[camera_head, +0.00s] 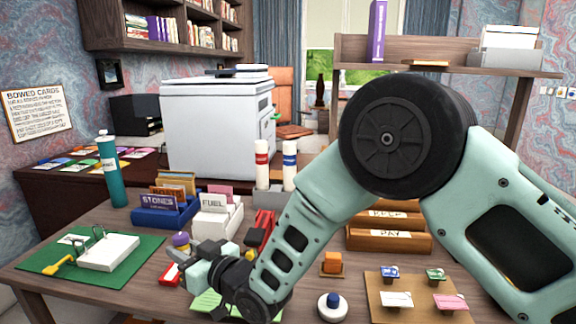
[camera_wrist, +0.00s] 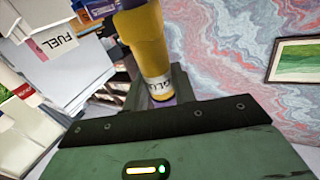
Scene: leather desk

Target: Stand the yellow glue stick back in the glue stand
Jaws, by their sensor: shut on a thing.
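The yellow glue stick (camera_wrist: 146,45) shows large in the wrist view, with a white "GLU" label near its lower end and a bit of purple below. My gripper (camera_wrist: 160,98) is shut on it at that end; the jaw tips are partly hidden. In the head view my gripper (camera_head: 190,268) is low over the front left of the desk, and the stick is mostly hidden there. A purple knob (camera_head: 180,239) shows beside the jaws; I cannot tell whether it belongs to the stick. A grey stand (camera_head: 268,199) behind my arm holds two white sticks, one red-banded, one blue-banded; its right side is hidden.
Card holders, blue (camera_head: 158,217) and white (camera_head: 213,222), stand between my gripper and the back. A green mat (camera_head: 135,270) with a white binder lies left. A red thing (camera_head: 265,222) lies in front of the stand. Wooden trays (camera_head: 388,240) are right of my forearm.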

